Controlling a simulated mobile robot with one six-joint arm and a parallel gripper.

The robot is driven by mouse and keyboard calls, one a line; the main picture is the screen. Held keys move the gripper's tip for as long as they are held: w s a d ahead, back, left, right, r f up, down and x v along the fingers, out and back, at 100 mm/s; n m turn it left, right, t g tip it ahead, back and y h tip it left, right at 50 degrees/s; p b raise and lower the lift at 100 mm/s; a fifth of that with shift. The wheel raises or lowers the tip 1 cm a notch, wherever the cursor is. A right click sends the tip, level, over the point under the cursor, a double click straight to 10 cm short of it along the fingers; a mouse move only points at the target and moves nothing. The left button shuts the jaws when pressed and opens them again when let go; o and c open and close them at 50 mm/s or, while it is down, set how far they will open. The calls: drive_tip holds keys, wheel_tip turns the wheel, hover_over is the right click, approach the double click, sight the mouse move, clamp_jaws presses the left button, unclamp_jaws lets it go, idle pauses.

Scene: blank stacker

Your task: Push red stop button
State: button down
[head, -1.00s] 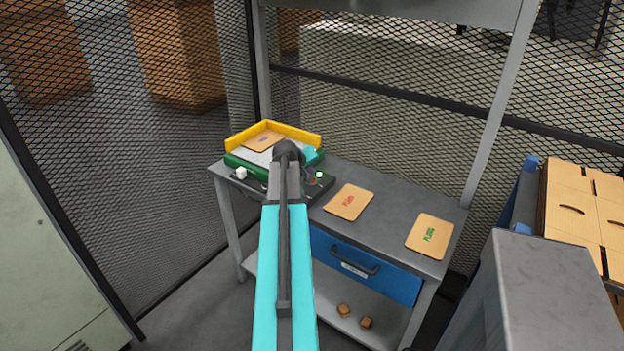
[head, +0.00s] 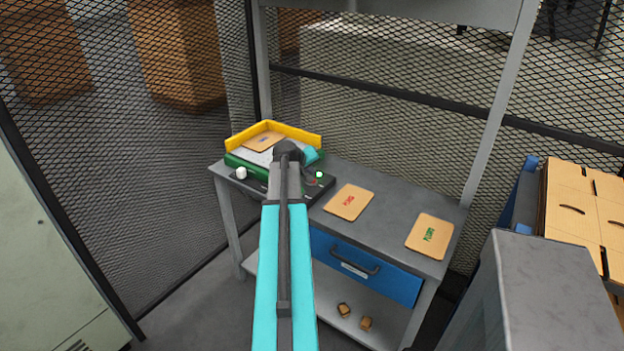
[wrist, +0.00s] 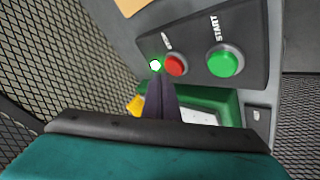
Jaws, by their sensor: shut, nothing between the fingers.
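The red stop button (wrist: 175,65) sits on a dark control panel (wrist: 202,20) in the wrist view, between a small lit green lamp (wrist: 155,65) and the larger green start button (wrist: 224,61). My gripper (wrist: 161,78) is shut and empty. Its fingertips appear just below the red button in the wrist view; I cannot tell whether they touch it. In the head view my arm hides the red button and my fingertips; the lit lamp (head: 319,174) shows just right of the arm.
The panel is on a grey table (head: 390,215) beside a green and yellow tray (head: 310,135). Two tan cards, one with red print (head: 349,202) and one with green print (head: 429,235), lie to the right. Mesh fencing (head: 400,130) stands behind. A grey cabinet (head: 550,290) is at the right.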

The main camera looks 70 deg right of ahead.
drive_tip(key=shift+f, duration=0.15)
drive_tip(key=shift+f+b, duration=0.3)
drive_tip(key=shift+f+b, duration=0.3)
drive_tip(key=shift+f, duration=0.15)
idle(1.2)
idle(0.3)
drive_tip(key=shift+r+p, duration=0.45)
drive_tip(key=shift+r, duration=0.45)
drive_tip(key=shift+r, duration=0.1)
drive_tip(key=shift+r+p, duration=1.35)
drive_tip(key=shift+r, duration=1.05)
